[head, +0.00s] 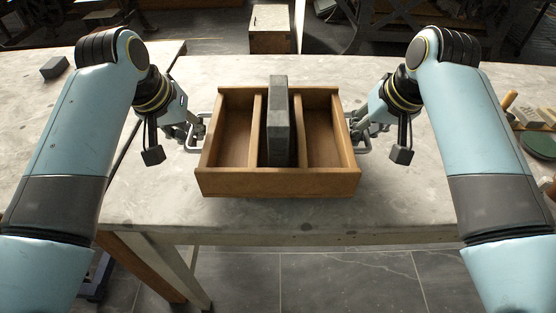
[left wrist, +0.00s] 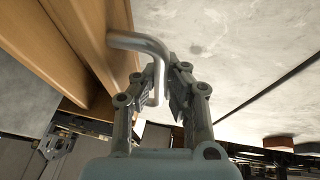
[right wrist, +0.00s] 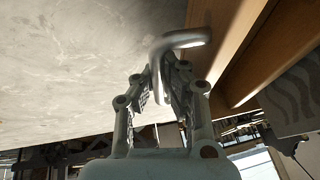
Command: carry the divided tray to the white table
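The divided tray (head: 280,184) is a wooden box with three long compartments, at the middle of the head view over a pale, stained tabletop (head: 400,210). A dark grey block (head: 279,122) stands in its middle compartment; the side compartments look empty. The tray has a metal handle on each side. I cannot tell whether the tray's underside touches the tabletop.
Another pale tabletop (head: 40,120) adjoins at left across a dark seam, with a small grey block (head: 54,67) on it. Tools and a green round object (head: 540,144) lie at right. A box (head: 270,28) stands beyond the far edge. Tiled floor lies in front.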

